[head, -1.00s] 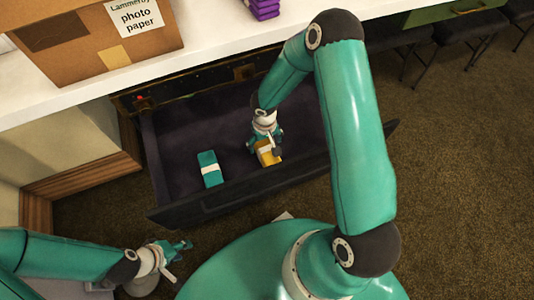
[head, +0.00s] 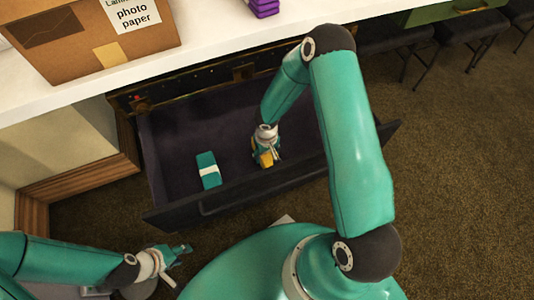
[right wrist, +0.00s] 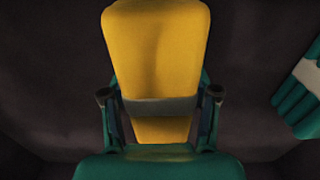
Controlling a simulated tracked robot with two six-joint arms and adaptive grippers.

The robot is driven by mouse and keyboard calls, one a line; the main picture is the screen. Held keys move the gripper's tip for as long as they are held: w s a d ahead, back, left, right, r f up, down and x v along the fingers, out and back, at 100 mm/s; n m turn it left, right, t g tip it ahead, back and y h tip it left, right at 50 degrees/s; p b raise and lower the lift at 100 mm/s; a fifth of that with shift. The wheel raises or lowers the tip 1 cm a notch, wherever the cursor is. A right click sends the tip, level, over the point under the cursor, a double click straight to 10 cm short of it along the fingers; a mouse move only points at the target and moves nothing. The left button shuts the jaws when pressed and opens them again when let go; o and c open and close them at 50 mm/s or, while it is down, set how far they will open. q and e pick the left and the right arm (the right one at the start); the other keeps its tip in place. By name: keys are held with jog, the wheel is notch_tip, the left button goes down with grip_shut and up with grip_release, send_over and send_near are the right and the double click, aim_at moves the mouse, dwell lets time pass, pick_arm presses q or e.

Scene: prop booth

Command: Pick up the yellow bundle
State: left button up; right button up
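The yellow bundle (head: 267,161) is inside the open dark drawer, partly hidden by my right gripper (head: 267,148) in the head view. In the right wrist view the yellow bundle (right wrist: 157,45) has a grey-looking band around it and looks tilted, its upper end wider. The fingers of my right gripper (right wrist: 160,108) are on both sides of it at the band and look closed on it. I cannot tell whether it is clear of the drawer floor. My left gripper (head: 182,250) is outside the drawer at lower left, away from the bundle; its finger gap is unclear.
A teal bundle with a white band (head: 208,170) lies in the drawer to the left. The drawer's front wall (head: 250,188) stands between my base and the bundles. A cardboard box (head: 90,45) and a purple stack (head: 263,8) sit on the white counter (head: 215,45) above.

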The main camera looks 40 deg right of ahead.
jog(key=c, duration=0.7)
jog(key=shift+o, duration=0.2)
